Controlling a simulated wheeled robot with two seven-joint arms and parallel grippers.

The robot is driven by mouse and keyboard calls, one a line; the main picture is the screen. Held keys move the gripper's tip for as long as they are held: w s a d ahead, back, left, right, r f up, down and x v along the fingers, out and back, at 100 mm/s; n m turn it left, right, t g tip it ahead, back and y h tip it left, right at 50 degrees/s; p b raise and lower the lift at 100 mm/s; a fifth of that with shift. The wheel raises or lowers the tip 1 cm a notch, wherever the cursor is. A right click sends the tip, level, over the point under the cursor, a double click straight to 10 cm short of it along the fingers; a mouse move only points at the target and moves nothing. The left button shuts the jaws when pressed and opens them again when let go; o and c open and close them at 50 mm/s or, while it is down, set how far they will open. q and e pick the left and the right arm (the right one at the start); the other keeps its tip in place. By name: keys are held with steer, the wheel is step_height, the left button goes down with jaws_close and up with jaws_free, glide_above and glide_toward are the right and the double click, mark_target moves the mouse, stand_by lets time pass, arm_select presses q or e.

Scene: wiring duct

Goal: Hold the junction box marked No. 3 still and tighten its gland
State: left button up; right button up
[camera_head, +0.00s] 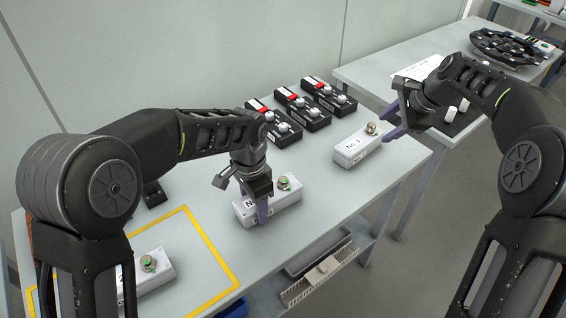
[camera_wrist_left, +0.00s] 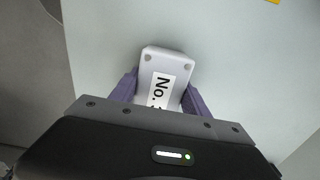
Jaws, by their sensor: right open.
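A white junction box (camera_head: 284,203) with a green-ringed metal gland (camera_head: 284,183) on top sits mid-table. My left gripper (camera_head: 257,208) is lowered over its left end. In the left wrist view its label (camera_wrist_left: 160,90) reads "No." and a partly hidden digit that looks like 3. The purple fingers (camera_wrist_left: 160,98) lie against both sides of the box, shut on it. My right gripper (camera_head: 397,120) is open and empty, in the air by the right end of another white box (camera_head: 352,150) marked No. 1. It is away from the green-ringed gland.
A third white box (camera_head: 155,273) with a green-ringed gland lies inside a yellow outline (camera_head: 213,247) at front left. Several black boxes with red and white labels (camera_head: 300,108) stand at the back. A second table (camera_head: 400,50) with parts stands at right. A slotted duct (camera_head: 318,275) lies below the front edge.

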arm_select(q)
steer(key=o, duration=1.7)
step_height(320, 180, up, 12)
